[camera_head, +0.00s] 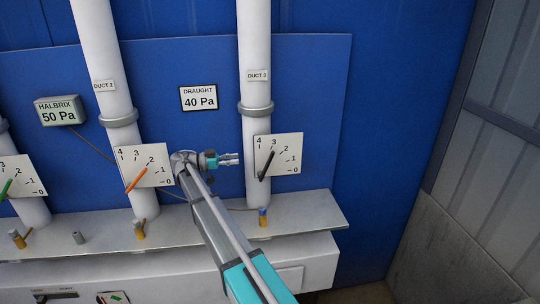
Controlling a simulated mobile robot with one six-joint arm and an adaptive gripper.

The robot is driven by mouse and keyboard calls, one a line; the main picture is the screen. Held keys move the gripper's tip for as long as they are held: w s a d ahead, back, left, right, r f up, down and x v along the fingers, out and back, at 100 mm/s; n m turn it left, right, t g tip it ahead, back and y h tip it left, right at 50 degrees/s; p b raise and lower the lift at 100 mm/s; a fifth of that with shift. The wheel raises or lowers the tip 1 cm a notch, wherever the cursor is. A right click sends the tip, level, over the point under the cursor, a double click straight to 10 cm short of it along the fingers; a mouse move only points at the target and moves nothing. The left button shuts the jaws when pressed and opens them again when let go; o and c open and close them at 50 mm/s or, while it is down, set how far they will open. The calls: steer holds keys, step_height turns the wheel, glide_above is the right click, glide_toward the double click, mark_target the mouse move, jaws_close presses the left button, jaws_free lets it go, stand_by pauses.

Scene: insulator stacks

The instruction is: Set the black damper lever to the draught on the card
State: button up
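The black damper lever (267,165) is on the white dial plate (291,139) of the right duct, labelled DUCT 3. It tilts up and slightly right from its lower-left pivot, its tip near the 3 mark. The card (198,98) on the blue panel reads DRAUGHT 40 Pa. A gauge box (59,111) at left reads HALBRIX 50 Pa. My gripper (235,159) is left of the black lever, pointing right, with a visible gap to the plate. It holds nothing that I can see. The finger spacing is too small to judge.
An orange lever (136,180) on the middle duct's dial and a green lever (6,188) at far left stand nearby. White ducts (255,50) rise behind.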

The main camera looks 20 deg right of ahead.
mark_target(270, 156)
steer(key=shift+d, duration=0.1)
steer(key=x, duration=1.3)
steer(key=shift+s+d+f, duration=0.1)
steer(key=shift+d, duration=0.2)
steer(key=shift+c, duration=0.3)
jaws_close()
